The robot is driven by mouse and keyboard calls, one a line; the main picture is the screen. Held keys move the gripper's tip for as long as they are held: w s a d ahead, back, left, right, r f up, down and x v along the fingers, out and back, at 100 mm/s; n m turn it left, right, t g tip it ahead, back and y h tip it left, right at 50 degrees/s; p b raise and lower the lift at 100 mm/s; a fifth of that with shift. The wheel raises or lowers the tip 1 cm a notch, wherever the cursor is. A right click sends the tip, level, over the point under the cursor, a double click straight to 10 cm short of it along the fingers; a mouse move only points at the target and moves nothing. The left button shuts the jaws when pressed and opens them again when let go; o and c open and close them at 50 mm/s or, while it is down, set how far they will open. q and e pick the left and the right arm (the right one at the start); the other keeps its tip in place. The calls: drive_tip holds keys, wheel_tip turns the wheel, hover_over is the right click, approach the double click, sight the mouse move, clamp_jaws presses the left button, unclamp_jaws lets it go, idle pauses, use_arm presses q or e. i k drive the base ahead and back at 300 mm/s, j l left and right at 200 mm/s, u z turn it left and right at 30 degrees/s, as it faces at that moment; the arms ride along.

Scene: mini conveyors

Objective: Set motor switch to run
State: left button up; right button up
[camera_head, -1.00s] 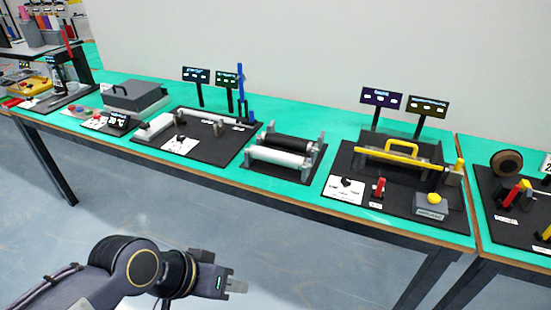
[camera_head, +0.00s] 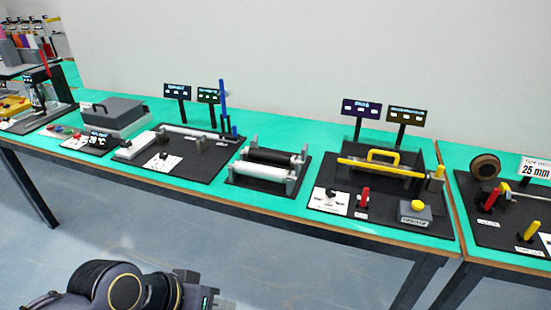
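The motor switch cannot be named for sure, as the small labels are not readable. One white plate with a black knob (camera_head: 331,196) is on the right-middle station, beside a red lever (camera_head: 364,199). Another white plate with a small dark knob (camera_head: 163,157) is on the station left of the rollers. My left gripper (camera_head: 222,304) is at the bottom edge, largely cut off, low in front of the table and well apart from both plates. Its finger opening cannot be made out. My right gripper is not in view.
The green table (camera_head: 215,203) runs across the view. A roller pair (camera_head: 265,171), a yellow-handled guard (camera_head: 383,156) and a grey box with a yellow button (camera_head: 415,213) stand on it. Small signs (camera_head: 361,107) rise at the back. Floor is clear in front.

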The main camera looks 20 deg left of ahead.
sight(366, 191)
drive_tip(key=i+l, duration=0.2)
drive_tip(key=i, duration=0.25)
drive_tip(key=i+j+u, duration=0.45)
drive_tip(key=i, duration=0.3)
drive_tip(key=j, duration=0.1)
